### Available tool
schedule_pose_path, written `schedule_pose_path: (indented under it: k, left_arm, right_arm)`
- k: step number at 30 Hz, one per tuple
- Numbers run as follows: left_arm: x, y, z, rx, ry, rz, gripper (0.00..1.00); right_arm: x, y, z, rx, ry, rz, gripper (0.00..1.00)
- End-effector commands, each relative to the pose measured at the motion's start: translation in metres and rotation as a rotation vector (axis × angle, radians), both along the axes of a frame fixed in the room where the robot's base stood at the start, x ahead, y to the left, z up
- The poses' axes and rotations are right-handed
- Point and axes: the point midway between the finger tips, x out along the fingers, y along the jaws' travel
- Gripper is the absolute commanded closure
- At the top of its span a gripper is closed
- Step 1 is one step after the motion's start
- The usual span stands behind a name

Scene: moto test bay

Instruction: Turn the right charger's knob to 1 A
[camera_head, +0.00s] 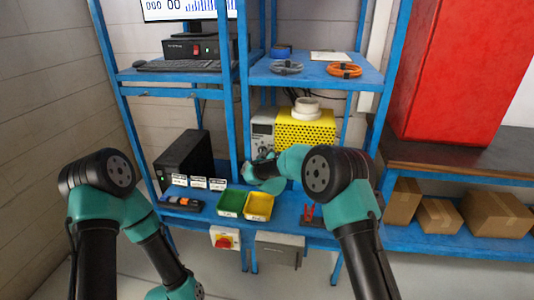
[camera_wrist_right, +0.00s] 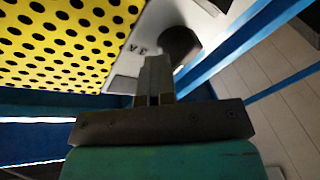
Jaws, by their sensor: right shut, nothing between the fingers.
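In the head view, a charger with a light grey front panel (camera_head: 263,131) stands at the back of the bench, left of a yellow perforated box. In the right wrist view, its pale panel (camera_wrist_right: 146,32) fills the upper middle, and a dark round knob (camera_wrist_right: 181,46) stands out from it. My right gripper (camera_wrist_right: 155,62) is shut and empty, its fingertips just left of and below the knob. I cannot tell whether they touch it. The knob's pointer and most scale marks are not readable. In the head view my right wrist (camera_head: 265,170) hides the panel's lower part. My left gripper is out of view.
The yellow perforated box (camera_head: 305,130) with a white roll on top is close to my right arm. Green (camera_head: 231,203) and yellow (camera_head: 259,206) bins sit in front. A black case (camera_head: 184,155) stands left. Blue shelf posts flank the bench.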

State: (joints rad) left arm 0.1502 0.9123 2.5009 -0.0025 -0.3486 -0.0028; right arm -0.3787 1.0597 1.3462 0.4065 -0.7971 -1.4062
Motion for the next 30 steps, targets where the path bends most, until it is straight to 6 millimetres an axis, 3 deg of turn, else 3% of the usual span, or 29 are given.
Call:
schedule_pose_path:
  k: [1,30]
  left_arm:
    - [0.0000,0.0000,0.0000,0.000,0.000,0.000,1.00]
    - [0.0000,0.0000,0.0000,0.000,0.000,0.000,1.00]
  right_arm:
    - [0.0164,0.0106,0.0176,0.008,-0.040,0.018,1.00]
    - [0.0182,0.0166,0.0128,0.008,-0.040,0.016,1.00]
